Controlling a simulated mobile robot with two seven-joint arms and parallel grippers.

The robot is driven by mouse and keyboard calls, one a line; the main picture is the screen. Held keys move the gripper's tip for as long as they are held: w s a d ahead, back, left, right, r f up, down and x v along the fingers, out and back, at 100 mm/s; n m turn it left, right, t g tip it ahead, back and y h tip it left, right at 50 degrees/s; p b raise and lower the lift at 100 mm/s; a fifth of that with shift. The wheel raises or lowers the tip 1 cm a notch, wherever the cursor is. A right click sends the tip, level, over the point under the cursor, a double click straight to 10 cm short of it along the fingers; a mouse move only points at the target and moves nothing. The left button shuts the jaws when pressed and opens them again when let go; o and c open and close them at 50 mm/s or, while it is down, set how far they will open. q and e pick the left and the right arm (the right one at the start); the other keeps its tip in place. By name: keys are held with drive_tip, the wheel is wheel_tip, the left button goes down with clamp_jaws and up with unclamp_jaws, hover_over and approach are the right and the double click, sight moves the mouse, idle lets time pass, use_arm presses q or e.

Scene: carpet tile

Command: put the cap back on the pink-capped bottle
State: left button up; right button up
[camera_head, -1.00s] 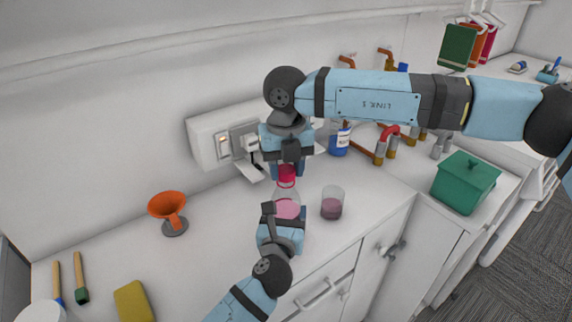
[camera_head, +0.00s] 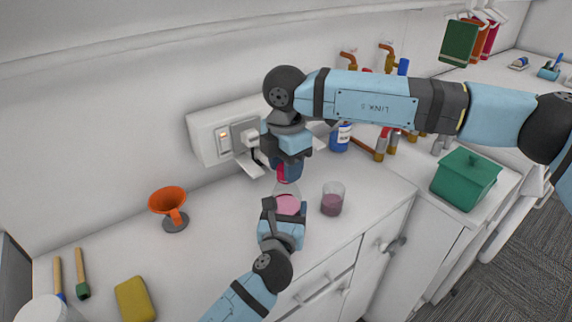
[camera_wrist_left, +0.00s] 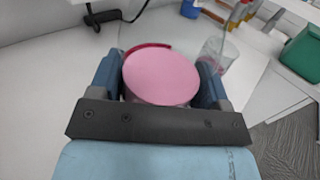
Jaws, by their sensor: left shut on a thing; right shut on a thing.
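The bottle (camera_head: 288,205) is clear with pink liquid and stands on the counter. My left gripper (camera_head: 283,214) is shut on it from the front. In the left wrist view the pink liquid of the bottle (camera_wrist_left: 160,80) shows as a disc between the fingers. My right gripper (camera_head: 289,170) points down above the bottle, shut on the pink-red cap (camera_head: 282,175), which is partly hidden by the fingers. A red arc of the cap (camera_wrist_left: 148,47) shows behind the disc. The cap is just above the bottle's top; I cannot tell whether they touch.
A glass with purple liquid (camera_head: 332,203) stands close right of the bottle. A wall socket box (camera_head: 208,142), a blue bottle (camera_head: 340,138) and a green lidded box (camera_head: 465,180) stand behind and right.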

drive_tip(key=m, duration=0.8)
drive_tip(key=shift+a, duration=0.1)
drive_tip(key=shift+m, duration=0.8)
drive_tip(key=o, duration=0.9)
drive_tip(key=shift+r, duration=2.3)
